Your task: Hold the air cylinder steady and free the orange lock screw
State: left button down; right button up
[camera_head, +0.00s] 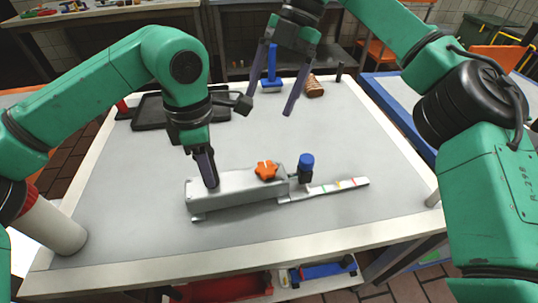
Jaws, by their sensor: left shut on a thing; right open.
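The air cylinder (235,189) is a long grey body lying on the table's front half. The orange lock screw (265,171) sits on top of it near its right end. A blue-capped knob (306,162) stands to the right, by a flat grey strip with coloured marks (338,186). My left gripper (211,182) points down and is shut on the left part of the air cylinder. My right gripper (278,97) is open and empty, raised above the back of the table, with its fingers wide apart.
A black tray (152,113) lies at the back left. A blue tool (271,74) and a brown brush-like item (314,87) are at the back edge. A white cylinder (54,226) is at the left corner. The table's right middle is clear.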

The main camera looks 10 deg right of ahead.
aim_at(267, 167)
jog(key=shift+g+h, duration=0.5)
jog(key=shift+h, duration=0.2)
jog(key=x, duration=0.4)
jog(key=s+d+x, duration=0.1)
jog(key=x, duration=0.8)
jog(key=shift+s+d, duration=0.15)
jog(key=shift+d, duration=0.25)
jog(key=c, duration=1.4)
